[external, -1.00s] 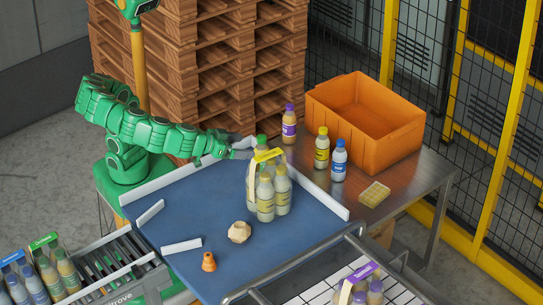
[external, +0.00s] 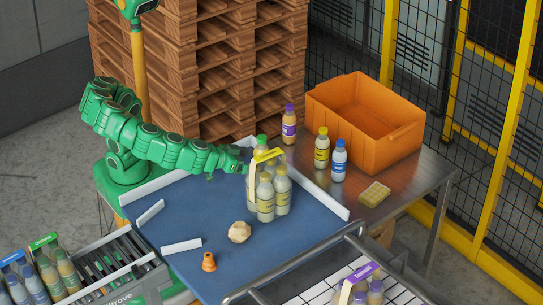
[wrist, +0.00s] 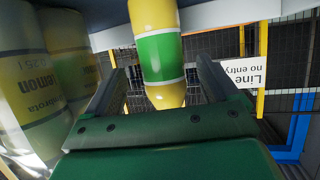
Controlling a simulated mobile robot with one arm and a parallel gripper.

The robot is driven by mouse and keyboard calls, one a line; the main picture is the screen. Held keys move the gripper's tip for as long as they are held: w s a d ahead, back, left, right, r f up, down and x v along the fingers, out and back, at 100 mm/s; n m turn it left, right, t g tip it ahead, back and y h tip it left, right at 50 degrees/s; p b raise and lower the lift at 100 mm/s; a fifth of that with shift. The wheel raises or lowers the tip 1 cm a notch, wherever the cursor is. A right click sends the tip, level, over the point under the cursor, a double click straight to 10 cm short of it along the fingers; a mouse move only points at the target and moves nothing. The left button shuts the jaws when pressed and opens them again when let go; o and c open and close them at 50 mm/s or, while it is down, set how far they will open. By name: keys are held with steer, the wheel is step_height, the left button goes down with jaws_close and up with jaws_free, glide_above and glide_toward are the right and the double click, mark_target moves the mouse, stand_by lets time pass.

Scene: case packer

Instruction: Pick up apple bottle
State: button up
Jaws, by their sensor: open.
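The apple bottle has a green cap (external: 261,140) and stands behind the yellow-handled lemon pack (external: 266,190), which hides most of it in the external view. In the wrist view, the apple bottle (wrist: 160,55) is pale yellow with a green label and appears upside down. My gripper (external: 244,168) is at the left side of the pack, close to the apple bottle. In the wrist view my gripper (wrist: 163,78) is open, with one finger on each side of the bottle and visible gaps. Lemon bottles (wrist: 30,85) stand close on the left there.
A purple-capped bottle (external: 289,125), a yellow-capped bottle (external: 321,148) and a blue-capped bottle (external: 339,160) stand by the orange crate (external: 400,138).

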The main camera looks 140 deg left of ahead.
steer(key=x, duration=0.4)
steer(key=shift+s+a, duration=0.1)
steer(key=shift+a, duration=0.05)
steer(key=shift+c, duration=0.3)
steer(key=c, duration=1.2)
